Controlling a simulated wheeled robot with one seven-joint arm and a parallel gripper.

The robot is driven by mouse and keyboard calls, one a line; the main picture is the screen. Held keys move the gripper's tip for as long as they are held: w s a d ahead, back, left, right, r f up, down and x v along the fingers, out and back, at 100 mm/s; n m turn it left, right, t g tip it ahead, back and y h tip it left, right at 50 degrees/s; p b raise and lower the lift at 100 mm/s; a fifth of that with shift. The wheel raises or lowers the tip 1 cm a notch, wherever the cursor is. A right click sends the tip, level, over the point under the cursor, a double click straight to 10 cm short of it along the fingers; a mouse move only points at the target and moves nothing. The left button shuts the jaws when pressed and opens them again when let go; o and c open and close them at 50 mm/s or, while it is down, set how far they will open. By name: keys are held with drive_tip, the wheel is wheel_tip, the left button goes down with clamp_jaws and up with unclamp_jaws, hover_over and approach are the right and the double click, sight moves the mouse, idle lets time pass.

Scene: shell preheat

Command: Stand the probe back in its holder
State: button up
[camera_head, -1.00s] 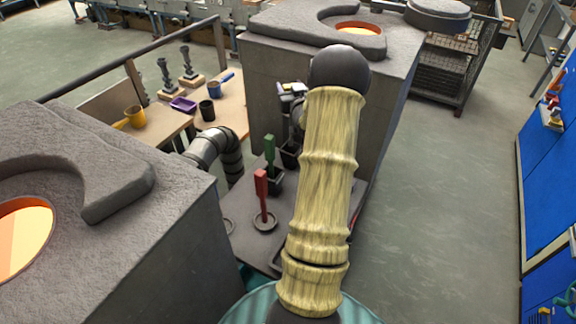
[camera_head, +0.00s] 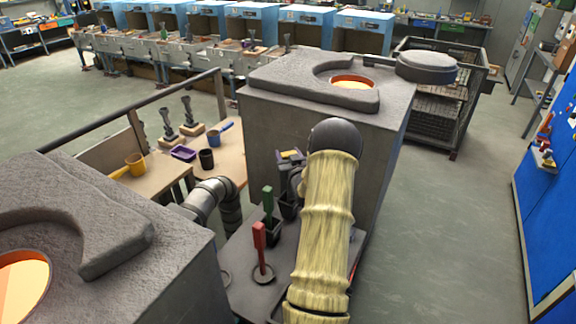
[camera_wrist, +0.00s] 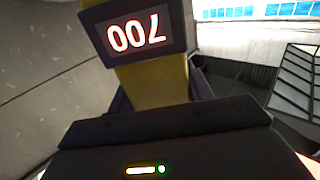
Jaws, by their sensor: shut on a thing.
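The probe (camera_wrist: 152,82) has a yellow body and a dark display that reads 700, upside down in the wrist view. My gripper (camera_wrist: 160,96) is shut on the yellow body, below the display in that view. I cannot tell for sure that this box is the holder. The probe's lower end is hidden.
On the dark stand (camera_head: 238,250), a red-handled tool (camera_head: 260,245) stands in a ring base and a green-handled tool (camera_head: 268,203) in a dark holder. Grey furnaces with glowing openings (camera_head: 353,82) stand left and behind. Open floor (camera_head: 440,220) lies right.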

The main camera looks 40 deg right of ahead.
drive_tip(key=shift+f+p, duration=0.6)
drive_tip(key=shift+f, duration=1.45)
drive_tip(key=shift+f, duration=0.1)
drive_tip(key=o, duration=1)
drive_tip(key=shift+r, duration=0.2)
drive_tip(key=shift+s+a+f, duration=0.15)
drive_tip(key=shift+s+f, duration=0.05)
drive_tip(key=shift+s, duration=0.1)
drive_tip(key=b+v, duration=0.3)
drive_tip(key=v, duration=0.8)
drive_tip(key=shift+s+a+r+b, duration=0.1)
drive_tip(key=shift+s+r+b, duration=0.1)
drive_tip(key=shift+b, duration=0.1)
